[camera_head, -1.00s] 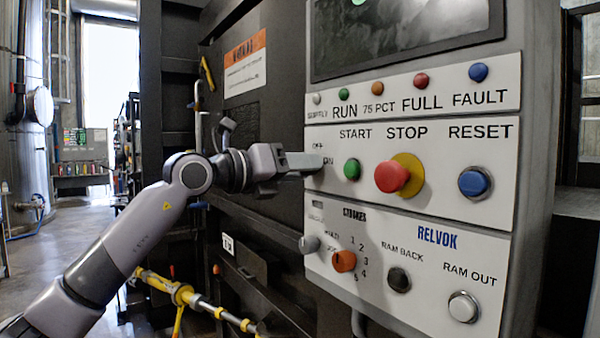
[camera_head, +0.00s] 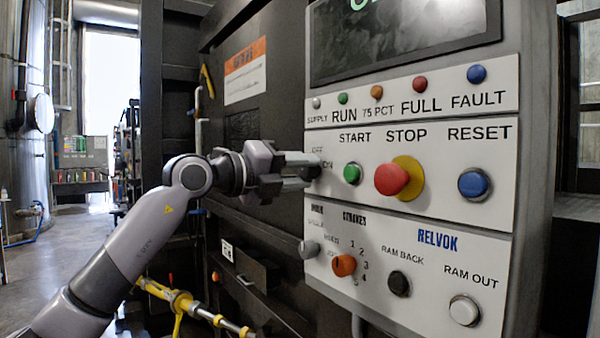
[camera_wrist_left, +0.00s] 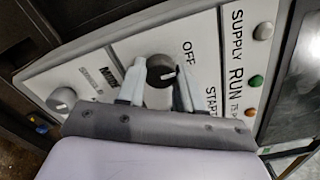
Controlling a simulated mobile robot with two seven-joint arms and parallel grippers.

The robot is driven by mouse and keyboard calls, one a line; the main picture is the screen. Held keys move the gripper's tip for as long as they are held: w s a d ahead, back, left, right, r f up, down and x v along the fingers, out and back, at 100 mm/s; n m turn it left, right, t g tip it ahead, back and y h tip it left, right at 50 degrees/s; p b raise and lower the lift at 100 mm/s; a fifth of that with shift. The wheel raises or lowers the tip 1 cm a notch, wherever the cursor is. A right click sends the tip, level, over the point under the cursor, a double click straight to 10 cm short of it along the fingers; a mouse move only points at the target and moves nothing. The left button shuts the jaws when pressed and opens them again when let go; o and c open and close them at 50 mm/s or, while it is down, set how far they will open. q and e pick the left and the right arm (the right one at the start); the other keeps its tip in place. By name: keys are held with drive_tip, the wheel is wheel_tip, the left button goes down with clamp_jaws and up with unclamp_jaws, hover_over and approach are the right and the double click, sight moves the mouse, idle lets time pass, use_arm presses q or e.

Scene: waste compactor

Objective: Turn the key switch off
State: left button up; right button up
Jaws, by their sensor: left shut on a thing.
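The key switch (camera_wrist_left: 160,70) is a dark round knob with a short pale mark, seen in the left wrist view beside the OFF label. The mark points roughly toward the picture's right. My left gripper (camera_wrist_left: 160,84) has one finger on each side of the knob and is shut on it. In the head view my left gripper (camera_head: 306,169) reaches the left edge of the control panel (camera_head: 440,150) at the OFF and ON labels, and its fingers mostly hide the switch. The ON label is hidden in the wrist view. My right gripper is not in view.
Close to the right of the gripper are the green START button (camera_head: 352,173) and the red STOP button (camera_head: 391,179). Below are a grey knob (camera_head: 309,249) and an orange selector (camera_head: 344,265). A row of small lamps and a dark screen (camera_head: 400,40) sit above.

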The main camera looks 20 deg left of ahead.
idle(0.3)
use_arm(q)
drive_tip(key=o, duration=1)
drive_tip(key=shift+o, duration=0.2)
drive_tip(key=b+v, duration=0.2)
drive_tip(key=v, duration=0.5)
